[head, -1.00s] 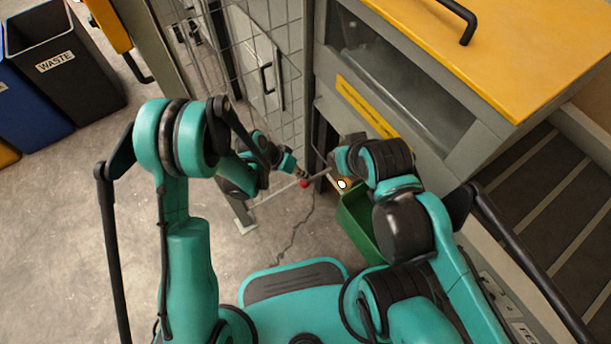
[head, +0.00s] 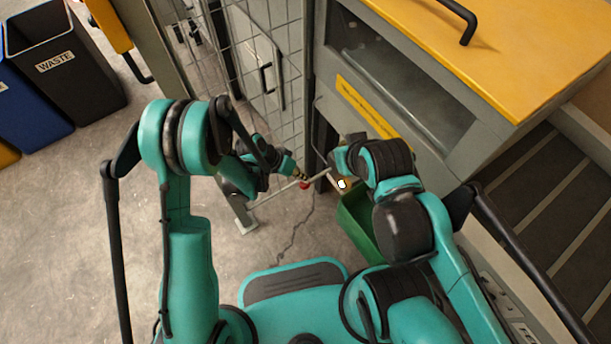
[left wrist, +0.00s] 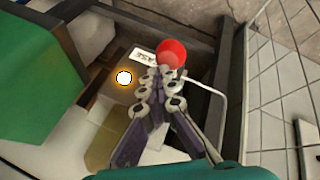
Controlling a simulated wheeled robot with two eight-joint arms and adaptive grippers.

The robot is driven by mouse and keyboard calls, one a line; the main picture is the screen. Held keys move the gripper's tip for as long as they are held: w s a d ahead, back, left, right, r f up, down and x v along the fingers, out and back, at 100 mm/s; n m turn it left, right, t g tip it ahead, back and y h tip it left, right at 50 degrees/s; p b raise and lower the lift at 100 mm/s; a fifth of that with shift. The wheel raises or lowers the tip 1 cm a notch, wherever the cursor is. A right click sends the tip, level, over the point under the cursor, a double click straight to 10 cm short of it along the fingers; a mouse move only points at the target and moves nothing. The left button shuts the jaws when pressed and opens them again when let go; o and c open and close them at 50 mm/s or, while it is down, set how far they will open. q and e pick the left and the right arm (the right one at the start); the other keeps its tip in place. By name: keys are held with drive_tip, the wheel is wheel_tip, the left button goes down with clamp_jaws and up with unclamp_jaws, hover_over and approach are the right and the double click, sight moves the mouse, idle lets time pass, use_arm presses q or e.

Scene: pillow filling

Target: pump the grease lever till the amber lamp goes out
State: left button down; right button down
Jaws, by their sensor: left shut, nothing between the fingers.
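The red ball knob (head: 304,186) of the grease lever is at the end of a thin pale rod (head: 319,176). In the left wrist view the knob (left wrist: 171,53) is just beyond my left fingertips. My left gripper (head: 302,178) is shut and empty, right at the knob; its fingers show closed in the left wrist view (left wrist: 165,72). I cannot tell whether they touch it. The amber lamp (head: 342,184) is lit, with a bright white centre and orange rim; it also glows in the left wrist view (left wrist: 124,78). My right gripper's fingers do not show.
A green bin (head: 358,226) stands below the lamp. A mesh fence (head: 285,75) rises behind my left gripper. The machine with a yellow lid (head: 520,45) fills the right. A black waste bin (head: 65,75) stands far left.

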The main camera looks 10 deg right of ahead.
use_arm(q)
drive_tip(key=shift+s+a+f, duration=0.1)
drive_tip(key=shift+a+f, duration=0.1)
drive_tip(key=shift+f, duration=0.65)
idle(0.7)
drive_tip(key=shift+r, duration=0.1)
idle(0.4)
drive_tip(key=shift+w+d+r+p, duration=0.1)
drive_tip(key=shift+d+r+p, duration=0.15)
drive_tip(key=shift+r+p, duration=0.55)
drive_tip(key=shift+w+d+r+p, duration=0.1)
drive_tip(key=shift+d+r+p, duration=0.15)
drive_tip(key=shift+r, duration=0.9)
drive_tip(key=shift+w+d+r+p, duration=0.1)
drive_tip(key=shift+d+r+p, duration=0.1)
drive_tip(key=shift+r+p, duration=0.6)
drive_tip(key=shift+r, duration=0.2)
drive_tip(key=r+p, duration=0.1)
drive_tip(key=r, duration=0.1)
drive_tip(key=d+r+p, duration=0.1)
drive_tip(key=r, duration=0.1)
drive_tip(key=shift+w+d+r, duration=0.1)
drive_tip(key=shift+w+r, duration=0.05)
drive_tip(key=shift+r, duration=0.25)
